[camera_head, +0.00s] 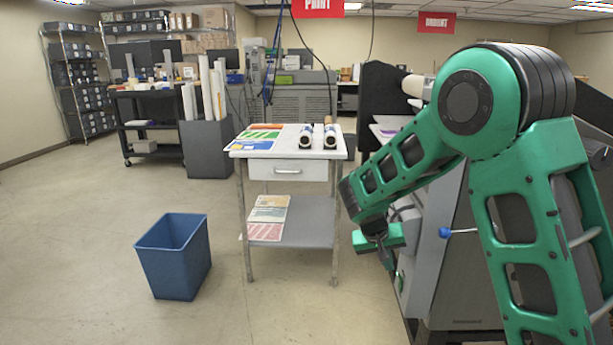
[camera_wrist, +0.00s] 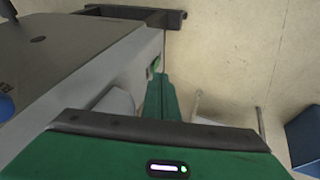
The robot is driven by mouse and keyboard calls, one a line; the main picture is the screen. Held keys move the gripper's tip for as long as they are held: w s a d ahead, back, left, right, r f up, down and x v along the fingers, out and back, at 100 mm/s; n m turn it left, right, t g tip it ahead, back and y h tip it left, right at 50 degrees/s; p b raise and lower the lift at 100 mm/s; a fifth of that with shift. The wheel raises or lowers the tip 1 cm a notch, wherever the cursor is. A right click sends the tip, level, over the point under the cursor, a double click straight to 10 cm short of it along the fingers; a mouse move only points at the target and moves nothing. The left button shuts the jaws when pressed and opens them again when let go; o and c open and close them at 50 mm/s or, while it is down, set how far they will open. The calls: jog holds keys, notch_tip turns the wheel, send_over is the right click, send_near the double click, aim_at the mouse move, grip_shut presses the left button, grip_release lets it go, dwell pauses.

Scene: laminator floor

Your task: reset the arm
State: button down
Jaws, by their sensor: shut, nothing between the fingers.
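My green arm fills the right of the head view, bent at a high elbow with its forearm sloping down to the left. My gripper (camera_head: 388,262) hangs low at the front side of the grey machine (camera_head: 445,270), pointing down. Its fingers (camera_wrist: 160,95) are together and hold nothing. In the wrist view the machine's grey body (camera_wrist: 85,75) is close on the left, with floor to the right. I cannot tell whether the fingers touch the machine. My arm hides much of the machine in the head view.
A blue-knobbed lever (camera_head: 445,233) sticks out beside my gripper. A white cart (camera_head: 285,152) with rollers and sheets stands left of it. A blue bin (camera_head: 173,255) stands on the floor farther left, also in the wrist view (camera_wrist: 303,140). Floor around the bin is clear.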

jog(key=s+d+r+n+y, duration=0.15)
jog(key=s+r, duration=0.25)
jog(key=s, duration=0.5)
jog(key=s+d+r+t+y, duration=0.1)
jog(key=s+d+r+y, duration=0.15)
jog(key=s+r, duration=0.4)
jog(key=s+d+r+y, duration=0.1)
jog(key=s+d+r, duration=0.15)
jog(key=s, duration=0.75)
jog(key=s+d+f+m+g, duration=0.1)
jog(key=s+d+m+g, duration=0.1)
jog(key=s+d, duration=0.3)
jog(key=s+d+m+g, duration=0.2)
jog(key=s+d+m, duration=0.2)
jog(key=s, duration=0.7)
jog(key=shift+d+f, duration=0.4)
jog(key=shift+d, duration=0.25)
jog(key=shift+w+f+g, duration=0.25)
jog(key=shift+w+g, duration=0.05)
jog(key=shift+w, duration=0.3)
